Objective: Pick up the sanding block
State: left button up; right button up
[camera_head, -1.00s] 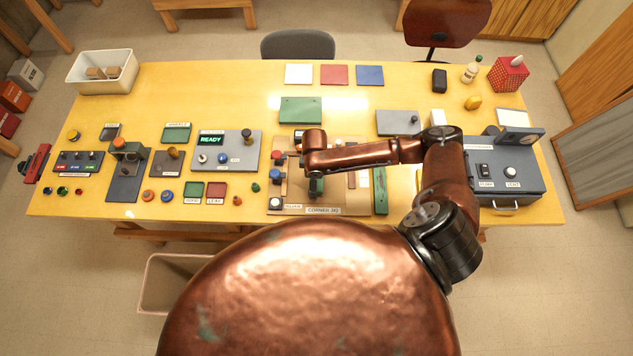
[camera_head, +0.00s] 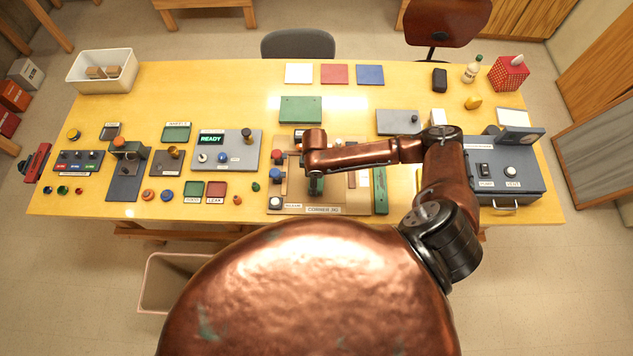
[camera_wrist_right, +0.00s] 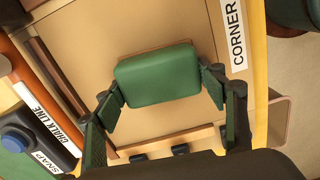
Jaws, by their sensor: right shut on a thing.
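The sanding block (camera_wrist_right: 157,75) is a green, rounded block with a thin tan edge. In the right wrist view it sits between the two fingers of my right gripper (camera_wrist_right: 162,92), which is shut on it from both sides. It is over the tan board of the corner jig (camera_wrist_right: 150,128); I cannot tell how far above. In the head view my right gripper (camera_head: 316,186) points down over the jig (camera_head: 340,209), and the wrist and forearm hide much of it. My left gripper is not in view.
A chalk line station with a blue button (camera_wrist_right: 17,140) lies beside the jig in the wrist view. A long green strip (camera_head: 380,190) lies at the jig's right. A grey panel reading READY (camera_head: 228,150) is to the left, and a grey-blue box (camera_head: 505,185) to the right.

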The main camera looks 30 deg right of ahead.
jog(key=shift+r, duration=0.15)
jog(key=shift+r, duration=0.25)
notch_tip(320, 180, up, 3)
jog(key=shift+w+a+f+b, duration=0.15)
jog(key=shift+b, duration=0.35)
jog(key=w+a+r+b, duration=0.2)
jog(key=w+a+r, duration=0.1)
jog(key=a+r, duration=0.6)
jog(key=a, duration=0.4)
jog(key=shift+a+r, duration=0.2)
jog(key=shift+r, duration=0.1)
